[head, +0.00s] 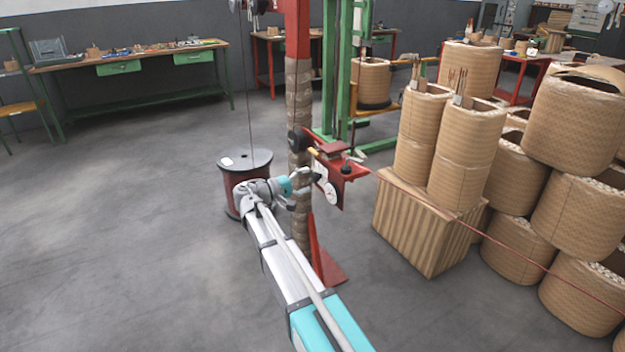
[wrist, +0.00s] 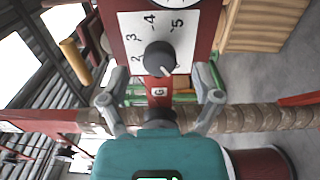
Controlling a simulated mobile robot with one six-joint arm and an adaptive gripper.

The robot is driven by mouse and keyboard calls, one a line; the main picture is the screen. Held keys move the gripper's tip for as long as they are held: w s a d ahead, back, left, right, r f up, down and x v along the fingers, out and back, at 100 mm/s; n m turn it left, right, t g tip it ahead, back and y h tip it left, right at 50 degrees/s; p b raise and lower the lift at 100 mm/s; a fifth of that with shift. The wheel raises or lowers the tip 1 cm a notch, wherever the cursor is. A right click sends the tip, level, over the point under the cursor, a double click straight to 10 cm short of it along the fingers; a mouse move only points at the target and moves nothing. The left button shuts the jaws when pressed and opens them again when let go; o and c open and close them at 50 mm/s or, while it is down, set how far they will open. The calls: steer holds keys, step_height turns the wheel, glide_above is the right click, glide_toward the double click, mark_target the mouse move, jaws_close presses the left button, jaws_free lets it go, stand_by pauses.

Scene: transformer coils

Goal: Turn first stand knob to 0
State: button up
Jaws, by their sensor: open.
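The stand knob (wrist: 160,58) is black and round, on a white dial plate (wrist: 127,22) with the numbers 2, 3, 4 and 5 readable in the wrist view. Its white pointer mark faces the lower right of that view, away from those numbers; no 0 is readable. My gripper (wrist: 160,98) is open, its fingers spread to either side below the knob, apart from it and empty. In the head view my gripper (head: 308,183) is beside the red stand head (head: 345,172), where the knob is too small to make out clearly.
A wrapped post (head: 299,100) rises beside my gripper. A wire spool (head: 245,163) stands behind my arm. A wooden box (head: 425,232) with coils (head: 465,150) stands at right, near a sagging red cord. The floor at left is clear.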

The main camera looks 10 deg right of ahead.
steer(key=v, duration=0.9)
steer(key=shift+d, duration=0.15)
steer(key=s+d+f+m+g+y, duration=0.2)
steer(key=s+d+f+g+y, duration=0.3)
steer(key=s+d+f+y, duration=0.9)
steer(key=s+a+f+m+y, duration=0.25)
steer(key=s+f, duration=0.25)
steer(key=s, duration=0.7)
step_height(320, 180, up, 29)
steer(key=p, duration=2.9)
steer(key=shift+w+a+r+n+g+y, duration=0.2)
steer(key=shift+w+a+n+g+y, duration=0.15)
steer(key=shift+w+a, duration=0.1)
